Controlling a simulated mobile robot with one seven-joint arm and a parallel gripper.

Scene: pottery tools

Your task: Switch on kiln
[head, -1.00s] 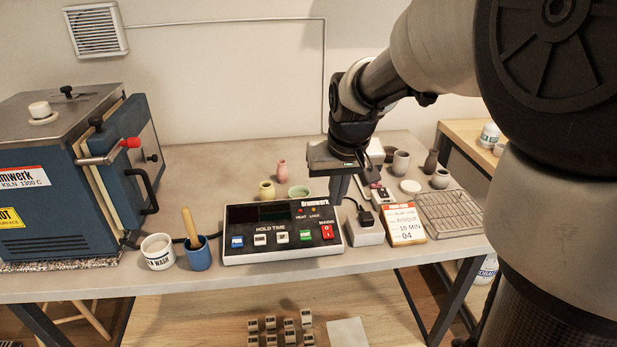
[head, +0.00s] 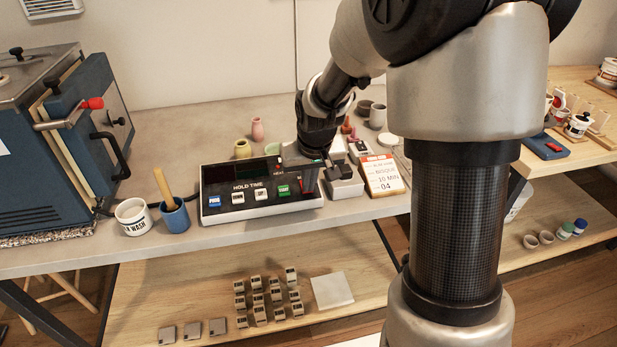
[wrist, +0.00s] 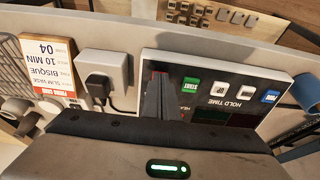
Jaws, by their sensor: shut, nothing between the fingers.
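The kiln (head: 35,185) is a blue box with a grey top and a red-tipped door lever (head: 92,103), at the left of the head view. Its control box (head: 212,212) lies on the grey bench, with a dark panel and a row of buttons. The green START button (head: 283,190) also shows in the wrist view (wrist: 191,86). My gripper (head: 309,187) is shut and empty, pointing down over the panel's right end. It covers most of the red MAINS switch (wrist: 154,76); I cannot tell whether it touches it or how the switch is set.
A firing card (head: 383,178) and a socket block with a plug (wrist: 105,72) stand right of the control box. A white wash pot (head: 133,218) and a blue cup (head: 175,218) with a wooden handle stand left. Small vases (head: 257,130) stand behind the box.

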